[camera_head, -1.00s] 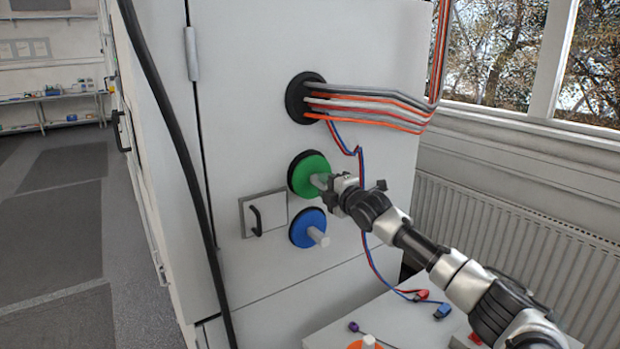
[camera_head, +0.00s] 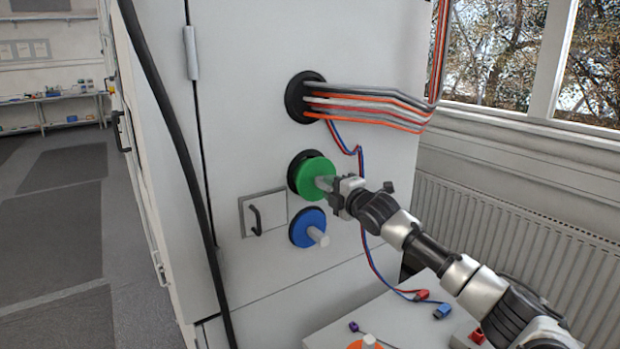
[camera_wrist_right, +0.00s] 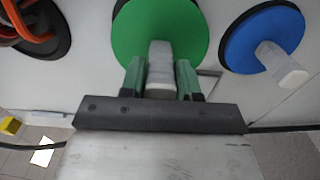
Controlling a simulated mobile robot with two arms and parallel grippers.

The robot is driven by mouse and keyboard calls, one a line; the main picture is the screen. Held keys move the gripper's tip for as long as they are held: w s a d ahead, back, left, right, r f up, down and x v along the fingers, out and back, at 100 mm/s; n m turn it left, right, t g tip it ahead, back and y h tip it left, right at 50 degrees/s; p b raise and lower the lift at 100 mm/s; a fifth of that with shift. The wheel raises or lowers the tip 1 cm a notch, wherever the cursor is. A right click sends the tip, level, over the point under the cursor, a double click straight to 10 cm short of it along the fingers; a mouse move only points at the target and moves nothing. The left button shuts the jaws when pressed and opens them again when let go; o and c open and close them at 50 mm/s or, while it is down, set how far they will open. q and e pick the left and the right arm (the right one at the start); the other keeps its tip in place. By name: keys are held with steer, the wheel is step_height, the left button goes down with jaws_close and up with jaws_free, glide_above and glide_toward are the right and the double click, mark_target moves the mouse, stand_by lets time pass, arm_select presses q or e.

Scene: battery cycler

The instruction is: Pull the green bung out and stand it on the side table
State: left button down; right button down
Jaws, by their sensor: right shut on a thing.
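The green bung (camera_head: 315,178) is a round disc with a pale stub handle, at the side wall of the white cabinet. It stands slightly off its black ring, with a dark gap showing at its upper left. My right gripper (camera_head: 332,187) is shut on the bung's handle. In the right wrist view the fingers (camera_wrist_right: 160,80) sit on both sides of the handle, below the green disc (camera_wrist_right: 160,30). The side table (camera_head: 400,318) is low at the front, partly cut off by the frame edge. My left gripper is not in view.
A blue bung (camera_head: 307,228) sits just below the green one. A cable port (camera_head: 303,97) with several cables is above. On the table lie an orange bung (camera_head: 365,344), partly cut off, and loose connectors (camera_head: 442,311). A radiator (camera_head: 520,240) is at right.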

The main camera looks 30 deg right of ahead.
steer(key=shift+s+d+r+b, duration=0.15)
steer(key=shift+s+b, duration=0.1)
steer(key=shift+s, duration=0.7)
steer(key=shift+s+r+b, duration=0.1)
steer(key=shift+s+b, duration=0.15)
steer(key=shift+s, duration=0.65)
